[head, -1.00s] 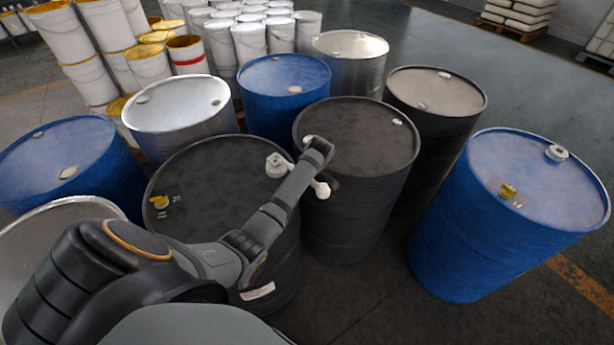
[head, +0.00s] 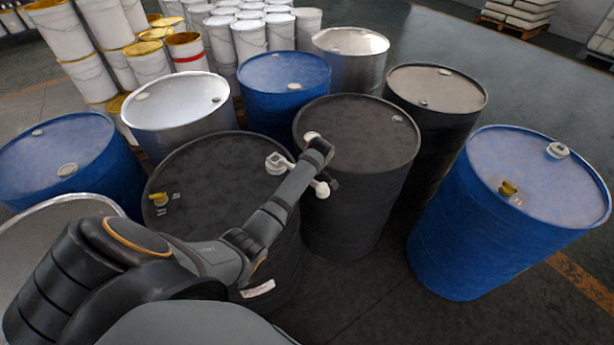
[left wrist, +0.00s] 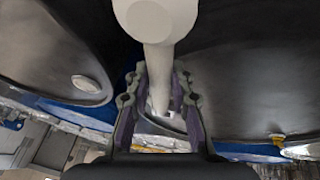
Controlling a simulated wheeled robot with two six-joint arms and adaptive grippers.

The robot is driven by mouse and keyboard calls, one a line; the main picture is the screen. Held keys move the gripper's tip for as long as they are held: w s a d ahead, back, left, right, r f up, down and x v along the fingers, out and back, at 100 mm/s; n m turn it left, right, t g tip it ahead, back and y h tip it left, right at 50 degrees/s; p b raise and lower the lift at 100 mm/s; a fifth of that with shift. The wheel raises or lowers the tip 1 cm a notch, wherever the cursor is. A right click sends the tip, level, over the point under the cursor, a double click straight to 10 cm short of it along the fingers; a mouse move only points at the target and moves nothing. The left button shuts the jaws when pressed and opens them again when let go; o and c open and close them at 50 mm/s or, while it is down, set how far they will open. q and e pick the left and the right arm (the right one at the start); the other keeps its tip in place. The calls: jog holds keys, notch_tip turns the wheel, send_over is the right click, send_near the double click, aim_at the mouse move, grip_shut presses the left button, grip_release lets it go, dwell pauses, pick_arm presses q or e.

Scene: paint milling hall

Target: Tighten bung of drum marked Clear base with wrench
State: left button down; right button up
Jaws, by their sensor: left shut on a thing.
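A black drum (head: 205,160) stands in front of me, with a yellow fitting on its left rim side and a white fitting (head: 276,163) at its right. A label (head: 258,289) on its side is too small to read, so I cannot tell which drum is marked Clear base. My left arm reaches over this drum. In the left wrist view my left gripper (left wrist: 160,100) is shut on the pale wrench (left wrist: 158,45), whose thick rounded end is at the top of the view. The wrench's pale end (head: 321,188) shows beside my wrist in the head view. Whether it touches the fitting is hidden.
Another black drum (head: 355,140) stands close behind, near my wrist. A blue drum (head: 510,220) is at the right. More blue, steel and dark drums crowd the back and left. White pails (head: 75,45) are stacked at the back left. Floor (head: 510,85) is clear at the back right.

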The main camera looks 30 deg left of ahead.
pick_arm(q)
jog(key=shift+f, duration=0.5)
jog(key=shift+s+r+m+p, duration=0.15)
jog(key=shift+s+m+p, duration=0.15)
jog(key=shift+s+p, duration=0.25)
jog(key=s+m+p, duration=0.1)
jog(key=s+a+p, duration=0.1)
jog(key=p, duration=0.1)
jog(key=s+m+t+h+p, duration=0.1)
jog(key=p, duration=0.1)
jog(key=shift+s+a+m, duration=0.25)
jog(key=shift+a+m, duration=0.05)
jog(key=shift+s+a+m+p, duration=0.3)
jog(key=shift+s+m+p, duration=0.15)
jog(key=shift+p, duration=0.7)
jog(key=shift+s+a+f, duration=0.2)
jog(key=shift+s, duration=0.1)
jog(key=shift+s+a+m+t+h, duration=0.3)
jog(key=shift+s+a+m+h, duration=0.2)
jog(key=shift+s+a+m, duration=0.55)
